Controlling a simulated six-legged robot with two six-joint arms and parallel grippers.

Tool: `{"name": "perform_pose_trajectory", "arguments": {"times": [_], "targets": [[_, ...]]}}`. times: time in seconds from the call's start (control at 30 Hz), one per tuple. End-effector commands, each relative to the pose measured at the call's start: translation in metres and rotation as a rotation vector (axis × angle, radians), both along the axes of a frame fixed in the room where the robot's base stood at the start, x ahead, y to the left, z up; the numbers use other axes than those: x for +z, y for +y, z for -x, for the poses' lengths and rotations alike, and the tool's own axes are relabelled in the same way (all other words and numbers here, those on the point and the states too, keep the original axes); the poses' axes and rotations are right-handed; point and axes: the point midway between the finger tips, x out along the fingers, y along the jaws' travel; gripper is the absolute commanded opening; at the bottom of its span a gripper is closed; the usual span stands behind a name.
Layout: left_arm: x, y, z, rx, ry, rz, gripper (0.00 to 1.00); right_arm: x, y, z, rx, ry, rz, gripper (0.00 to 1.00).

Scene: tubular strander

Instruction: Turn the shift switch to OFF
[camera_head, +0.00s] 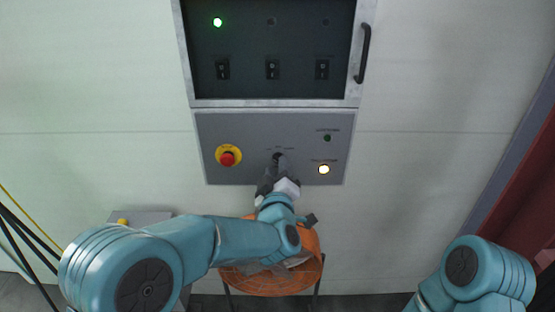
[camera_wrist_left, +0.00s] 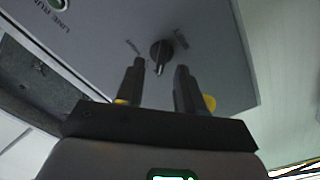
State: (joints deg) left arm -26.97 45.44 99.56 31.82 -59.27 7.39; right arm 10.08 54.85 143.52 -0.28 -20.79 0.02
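The shift switch is a black rotary knob (camera_head: 278,156) low in the middle of the grey control panel (camera_head: 300,135). In the left wrist view the knob (camera_wrist_left: 161,50) shows with a small label on either side, too blurred to read. My left gripper (camera_head: 279,166) is in front of the panel, right at the knob. In the wrist view its two dark fingers (camera_wrist_left: 156,72) stand apart, with the knob between and just beyond their tips. They do not appear closed on it. My right arm shows at the lower right of the head view, but its gripper is out of view.
A red emergency stop (camera_head: 228,158) on a yellow ring is left of the knob. A lit lamp (camera_head: 324,169) is to the right. Above are black rocker switches (camera_head: 272,69) and a door handle (camera_head: 363,53).

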Motion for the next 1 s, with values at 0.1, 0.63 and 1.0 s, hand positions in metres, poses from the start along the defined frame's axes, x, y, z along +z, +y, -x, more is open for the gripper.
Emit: {"name": "perform_pose_trajectory", "arguments": {"times": [0.1, 0.63, 1.0], "targets": [[0.001, 0.000, -0.014, 0.001, 0.001, -0.001, 0.37, 0.006, 0.000, 0.000, 0.000, 0.000, 0.000, 0.00], [0.000, 0.000, -0.022, -0.001, 0.001, 0.000, 0.00, 0.007, 0.000, 0.000, 0.000, 0.000, 0.000, 0.00], [-0.001, 0.000, -0.022, 0.001, -0.001, -0.037, 0.00, 0.004, 0.000, 0.000, 0.000, 0.000, 0.000, 0.00]]}}
